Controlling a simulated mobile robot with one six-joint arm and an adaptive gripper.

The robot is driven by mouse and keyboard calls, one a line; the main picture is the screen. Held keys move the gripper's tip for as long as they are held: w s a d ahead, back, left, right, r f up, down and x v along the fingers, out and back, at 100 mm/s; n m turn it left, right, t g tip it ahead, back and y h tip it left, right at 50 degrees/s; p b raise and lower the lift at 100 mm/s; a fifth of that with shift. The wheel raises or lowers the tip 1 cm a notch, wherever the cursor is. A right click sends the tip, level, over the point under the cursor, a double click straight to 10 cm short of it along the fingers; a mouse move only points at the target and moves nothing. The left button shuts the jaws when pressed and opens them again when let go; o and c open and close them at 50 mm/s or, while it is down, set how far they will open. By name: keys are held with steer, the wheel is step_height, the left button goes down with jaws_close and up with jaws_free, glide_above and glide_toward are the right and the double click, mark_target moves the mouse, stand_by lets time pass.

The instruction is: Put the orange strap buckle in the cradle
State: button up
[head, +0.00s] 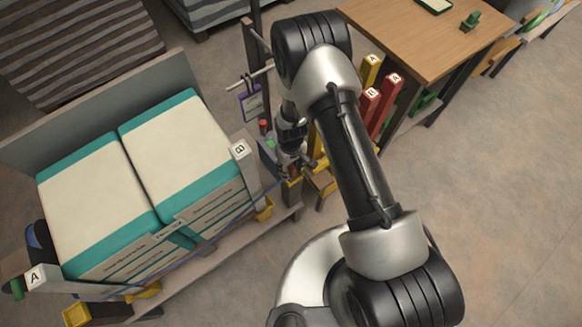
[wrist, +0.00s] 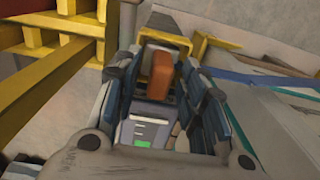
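In the wrist view, the orange strap buckle (wrist: 161,77) shows as an upright orange-brown block between the fingertips of my gripper (wrist: 160,68). The fingers are apart, with a narrow gap visible beside the block, so I see no clear grip on it. In the head view, my gripper (head: 291,160) points down beside the sack stand, and the buckle is too small to make out surely. A yellow bracket (wrist: 197,45) lies just beyond the fingertips in the wrist view. I cannot tell whether it is the cradle.
A grey panel with a green display (wrist: 143,131) shows between the fingers. Two teal-and-cream sacks (head: 185,150) stand at left, with a blue strap (head: 231,215) across their front. Red and yellow posts (head: 388,92) and a wooden table (head: 430,45) stand at right.

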step_height(320, 180, up, 11)
steer(key=p, duration=0.3)
steer(key=shift+f, duration=0.15)
step_height(320, 180, up, 12)
steer(key=m+t, duration=0.1)
glide_above(291, 167)
steer(key=w+d, duration=0.2)
steer(key=s+d+r+m+t, duration=0.1)
steer(key=d+r, duration=0.1)
steer(key=r, duration=0.5)
steer(key=s+d+r+m, duration=0.1)
steer(key=s+d+r, duration=0.1)
steer(key=r, duration=0.5)
steer(key=s+d+r+m+t, duration=0.1)
steer(key=s+d+r+m, duration=0.1)
steer(key=s+r, duration=0.5)
steer(key=s+d+r+m+t, duration=0.1)
steer(key=s+d+r, duration=0.3)
steer(key=s+r, duration=0.4)
steer(key=s, duration=0.3)
steer(key=shift+s+d+r+m+t, duration=0.2)
steer(key=shift+s+d+m+t, duration=0.1)
steer(key=shift+s+m, duration=0.1)
